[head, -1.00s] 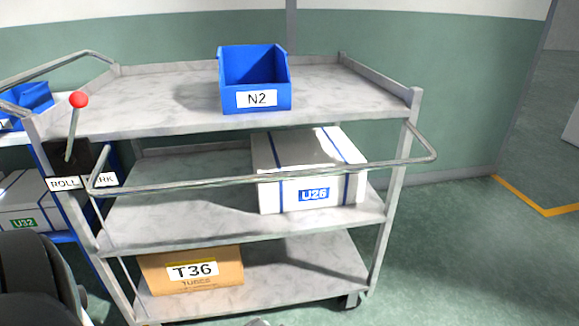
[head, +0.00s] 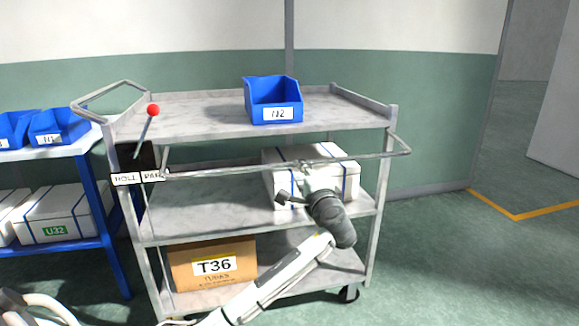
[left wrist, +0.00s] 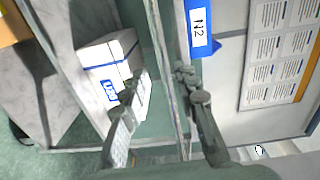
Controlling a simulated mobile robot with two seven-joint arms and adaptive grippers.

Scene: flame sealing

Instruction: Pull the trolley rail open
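The trolley rail (head: 235,170) is a thin grey metal bar that runs across the front of a grey trolley, between its top and middle shelves. My left gripper (head: 303,168) is at the rail, right of its middle, reaching up from below. In the left wrist view the two fingers (left wrist: 163,75) are apart, one on each side of the rail (left wrist: 161,50). The fingers look open, and I cannot tell whether either touches the bar. My right gripper is not in view.
A lever with a red knob (head: 153,110) stands above ROLL and PARK labels at the trolley's left. A blue N2 bin (head: 273,102), a white box (head: 350,178) and a T36 carton (head: 212,264) sit on its shelves. A blue rack (head: 97,215) stands left. Floor at right is free.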

